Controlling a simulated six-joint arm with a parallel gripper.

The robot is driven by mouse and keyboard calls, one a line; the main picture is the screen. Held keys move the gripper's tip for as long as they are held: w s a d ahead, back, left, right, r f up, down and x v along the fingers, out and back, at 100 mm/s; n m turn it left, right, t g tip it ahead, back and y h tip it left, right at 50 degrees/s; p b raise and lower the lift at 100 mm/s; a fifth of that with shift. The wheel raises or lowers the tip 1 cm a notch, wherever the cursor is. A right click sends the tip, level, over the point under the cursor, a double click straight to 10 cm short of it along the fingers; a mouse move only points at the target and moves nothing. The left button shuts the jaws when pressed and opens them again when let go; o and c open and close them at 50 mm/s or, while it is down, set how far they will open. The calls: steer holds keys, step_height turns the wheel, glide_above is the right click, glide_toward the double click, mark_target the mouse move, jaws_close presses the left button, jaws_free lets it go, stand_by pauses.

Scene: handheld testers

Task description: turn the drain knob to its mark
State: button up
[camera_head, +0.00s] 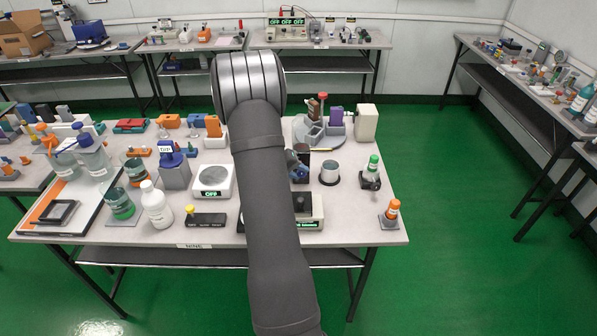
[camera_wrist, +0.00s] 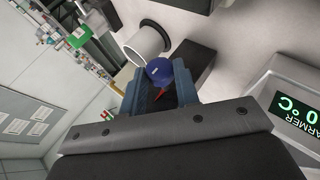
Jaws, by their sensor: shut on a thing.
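In the wrist view my gripper (camera_wrist: 163,90) has its two blue-grey fingers closed around a blue rounded knob (camera_wrist: 158,69), which I take to be the drain knob. A small red piece shows between the fingers below it. The mark and the angle of the knob cannot be made out. In the head view my arm covers most of this spot; only bluish parts of my gripper (camera_head: 300,168) show at the arm's right side.
A white cylinder on a black base (camera_wrist: 146,43) stands close beyond the fingertips, beside a dark block (camera_wrist: 192,60). A warmer (camera_wrist: 290,100) with a green display is at right. Bottles and testers crowd the table (camera_head: 352,225); its front right is mostly clear.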

steer(key=shift+s+f, duration=0.1)
stand_by(0.4)
steer(key=o, duration=1)
steer(key=shift+c, duration=0.2)
steer(key=v, duration=1.7)
steer(key=shift+a, duration=0.25)
steer(key=shift+s, duration=0.1)
steer(key=x, duration=1.7)
steer(key=shift+w+d, duration=0.2)
steer(key=shift+d, duration=0.05)
